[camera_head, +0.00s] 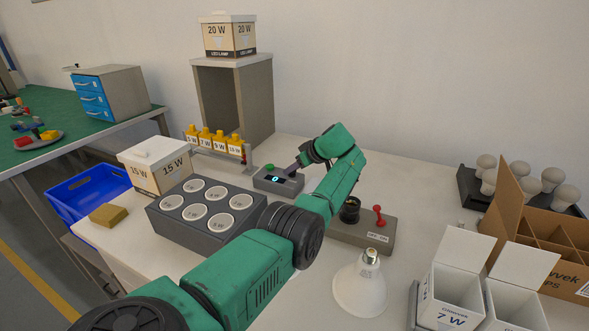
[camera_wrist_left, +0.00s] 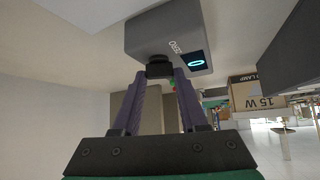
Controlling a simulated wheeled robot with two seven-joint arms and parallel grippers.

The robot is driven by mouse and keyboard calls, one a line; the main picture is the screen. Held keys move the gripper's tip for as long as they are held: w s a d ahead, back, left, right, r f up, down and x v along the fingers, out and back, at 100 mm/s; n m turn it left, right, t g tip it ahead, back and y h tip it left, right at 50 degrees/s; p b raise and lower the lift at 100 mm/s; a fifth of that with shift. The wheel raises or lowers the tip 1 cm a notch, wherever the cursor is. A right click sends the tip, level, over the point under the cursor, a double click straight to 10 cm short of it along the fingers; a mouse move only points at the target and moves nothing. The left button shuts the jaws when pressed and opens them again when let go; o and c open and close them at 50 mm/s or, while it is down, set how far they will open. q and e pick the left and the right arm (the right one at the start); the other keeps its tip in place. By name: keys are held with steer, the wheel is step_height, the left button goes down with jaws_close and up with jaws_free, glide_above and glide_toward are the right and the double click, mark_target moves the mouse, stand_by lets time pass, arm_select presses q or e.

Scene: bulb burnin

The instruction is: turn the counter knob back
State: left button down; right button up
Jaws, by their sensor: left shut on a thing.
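The counter (camera_head: 262,184) is a small grey box with a dark display and a green button (camera_head: 270,168) on top. It stands on the white table behind the grey bulb tray. The display reads 0, and the counter (camera_wrist_left: 158,32) fills the upper middle of the left wrist view. My left gripper (camera_head: 292,171) reaches the counter's right side. In the left wrist view its two fingers are closed on the black counter knob (camera_wrist_left: 159,69). The arm and fingers hide the knob in the head view. My right gripper is not in view.
A grey tray (camera_head: 172,228) with several round, labelled places stands in front of the counter. A 15 W box (camera_head: 150,170) is at left. Right of my arm are a test base with a red lever (camera_head: 379,216), a reflector bulb (camera_head: 359,288) and open cartons (camera_head: 455,285).

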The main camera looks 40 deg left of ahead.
arm_select(q)
steer(key=shift+c, duration=2.2)
jaws_free()
steer(key=v, duration=1.4)
steer(key=shift+d+r+b, duration=0.15)
steer(key=shift+b, duration=0.25)
